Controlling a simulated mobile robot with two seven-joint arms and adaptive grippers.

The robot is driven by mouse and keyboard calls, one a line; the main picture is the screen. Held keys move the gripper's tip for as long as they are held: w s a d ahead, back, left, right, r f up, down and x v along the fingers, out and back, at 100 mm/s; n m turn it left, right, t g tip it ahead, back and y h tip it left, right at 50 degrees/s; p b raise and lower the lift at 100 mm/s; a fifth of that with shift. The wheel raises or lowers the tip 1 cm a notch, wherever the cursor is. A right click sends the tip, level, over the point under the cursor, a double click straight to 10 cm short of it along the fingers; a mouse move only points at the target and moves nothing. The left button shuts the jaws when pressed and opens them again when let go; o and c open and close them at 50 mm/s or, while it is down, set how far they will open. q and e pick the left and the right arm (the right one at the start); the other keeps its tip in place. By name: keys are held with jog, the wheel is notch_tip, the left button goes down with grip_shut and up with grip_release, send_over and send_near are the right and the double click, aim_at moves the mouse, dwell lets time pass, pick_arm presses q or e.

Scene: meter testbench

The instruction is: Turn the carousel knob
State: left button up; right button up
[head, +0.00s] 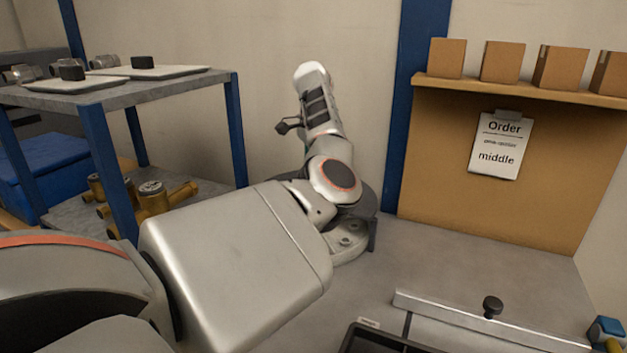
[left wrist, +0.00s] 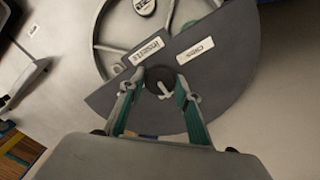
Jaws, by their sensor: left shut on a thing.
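The carousel (head: 348,245) stands on the bench, mostly hidden behind my left arm in the head view. In the left wrist view its dark grey half-disc cover (left wrist: 232,62) lies over a round, pale tray with spoke-like dividers. Two white labels are on the cover; one seems to read "INSERTS". The dark round knob (left wrist: 157,79) with a pale pointer sits at the middle. My left gripper (left wrist: 159,84) is shut on the knob, one green-padded finger on each side. In the head view its fingers are hidden. My right gripper is not in view.
A grey shelf rack (head: 165,88) with trays stands at the left, brass meter bodies (head: 152,198) on its lower shelf. An order sheet (head: 498,146) reading "middle" hangs on the brown board under several boxes. A metal bar with a black knob (head: 492,306) lies front right.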

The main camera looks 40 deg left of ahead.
pick_arm(q)
jog(key=o, duration=1.1)
notch_tip(320, 180, up, 12)
jog(key=shift+s+f, duration=0.1)
